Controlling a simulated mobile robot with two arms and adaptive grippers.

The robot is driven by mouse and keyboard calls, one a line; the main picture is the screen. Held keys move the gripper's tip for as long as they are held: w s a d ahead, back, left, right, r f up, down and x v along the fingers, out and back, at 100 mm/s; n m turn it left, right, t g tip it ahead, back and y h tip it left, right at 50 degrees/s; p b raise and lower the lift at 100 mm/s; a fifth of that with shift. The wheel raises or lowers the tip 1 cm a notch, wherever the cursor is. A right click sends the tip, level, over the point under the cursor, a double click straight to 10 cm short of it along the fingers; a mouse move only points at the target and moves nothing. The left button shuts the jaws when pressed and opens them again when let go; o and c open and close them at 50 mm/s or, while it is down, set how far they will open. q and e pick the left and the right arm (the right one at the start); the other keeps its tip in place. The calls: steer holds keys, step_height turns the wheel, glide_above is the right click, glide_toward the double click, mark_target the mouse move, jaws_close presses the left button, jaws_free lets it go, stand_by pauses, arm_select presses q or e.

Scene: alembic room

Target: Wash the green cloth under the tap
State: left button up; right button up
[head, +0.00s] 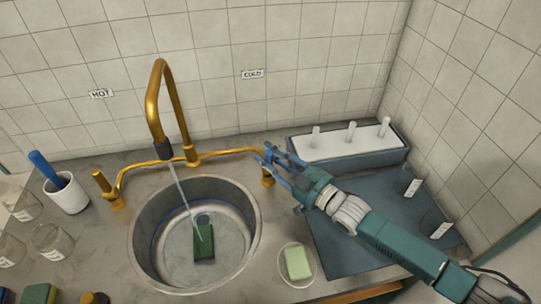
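A dark green cloth (204,243) lies in the round metal sink (140,225), near the drain. A thin stream of water (184,198) runs from the brass tap (157,100) down onto the cloth. My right gripper (264,160) is at the brass handle (268,178) on the COLD side. Its blue fingers look spread and hold nothing that I can see; whether they touch the handle is unclear. The HOT-side handle (105,187) stands free at the left. My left gripper is out of view.
A pale green soap bar (298,262) sits in a dish right of the sink. A white cup (68,196) with a blue-handled tool and glass jars (52,240) stand at the left. A rack (350,148) with white pegs stands behind my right arm.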

jaws_close()
steer(key=w+r+g+h+p, duration=0.1)
steer(key=p, duration=0.2)
steer(key=shift+a+m, duration=0.1)
steer(key=shift+m, duration=0.3)
steer(key=shift+w+f+g+p, duration=0.25)
steer(key=shift+f+g+p, duration=0.05)
steer(key=shift+f+g, duration=0.1)
steer(key=shift+m, duration=0.3)
steer(key=o, duration=0.7)
jaws_free()
steer(key=v, duration=1.2)
steer(key=shift+r, duration=0.15)
